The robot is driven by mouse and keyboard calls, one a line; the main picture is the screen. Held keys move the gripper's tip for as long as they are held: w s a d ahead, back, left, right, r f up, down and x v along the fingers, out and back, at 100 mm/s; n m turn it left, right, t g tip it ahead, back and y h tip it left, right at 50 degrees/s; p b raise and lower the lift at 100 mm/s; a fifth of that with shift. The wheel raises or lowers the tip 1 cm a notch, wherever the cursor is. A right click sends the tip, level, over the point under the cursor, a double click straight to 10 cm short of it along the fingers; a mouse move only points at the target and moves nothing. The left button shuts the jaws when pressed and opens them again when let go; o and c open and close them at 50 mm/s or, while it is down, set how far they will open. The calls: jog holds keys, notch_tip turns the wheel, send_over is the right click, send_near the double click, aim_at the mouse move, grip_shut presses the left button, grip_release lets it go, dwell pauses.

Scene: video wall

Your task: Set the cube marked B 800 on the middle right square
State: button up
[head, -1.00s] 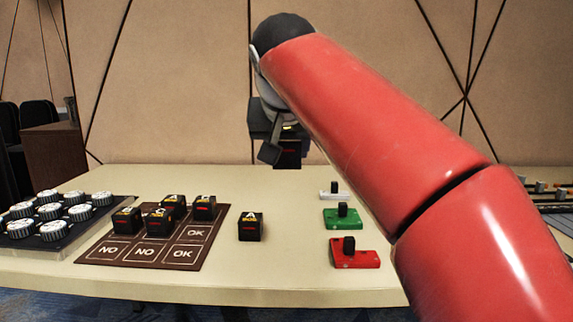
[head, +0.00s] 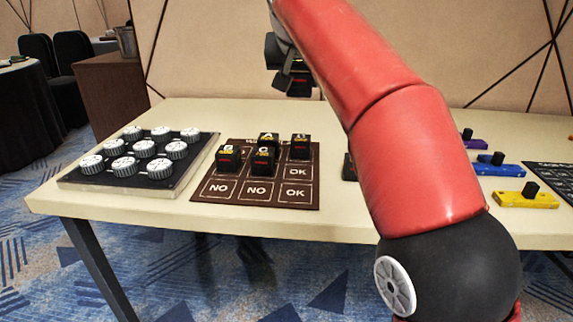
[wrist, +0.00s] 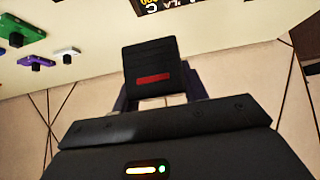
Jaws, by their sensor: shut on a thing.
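My gripper (head: 292,80) is shut on a black cube (wrist: 150,72) with a red stripe, held in the air beyond the table's far edge in the head view. The held cube's letter is not readable. The brown mat (head: 222,190) lies on the table with a grid of squares. Its middle right square (head: 296,172) is bare and reads OK. Black cubes stand on the mat: one at middle left (head: 228,159), one marked C in the middle (head: 264,161), one marked A behind it (head: 268,139) and one at back right (head: 300,147).
Another dark object (head: 348,168) is mostly hidden behind my arm, right of the mat. A tray of white knobs (head: 185,178) stands left of the mat. Purple (head: 470,141), blue (head: 500,168) and yellow (head: 527,199) knobbed blocks lie at right. Chairs (head: 75,60) stand at back left.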

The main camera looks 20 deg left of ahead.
notch_tip(320, 180, down, 18)
jog(key=b, duration=0.6)
jog(key=shift+d+r, duration=0.1)
jog(key=shift+r, duration=0.1)
jog(key=shift+f+b, duration=0.2)
jog(key=shift+b, duration=0.15)
jog(key=o, duration=1)
jog(key=shift+s+r, duration=0.15)
jog(key=shift+r, duration=0.25)
jog(key=p+v, duration=0.1)
jog(key=v, duration=1)
jog(key=shift+s+r+p, duration=0.15)
jog(key=shift+s+p, duration=0.05)
jog(key=shift+p, duration=0.1)
jog(key=shift+d, duration=0.2)
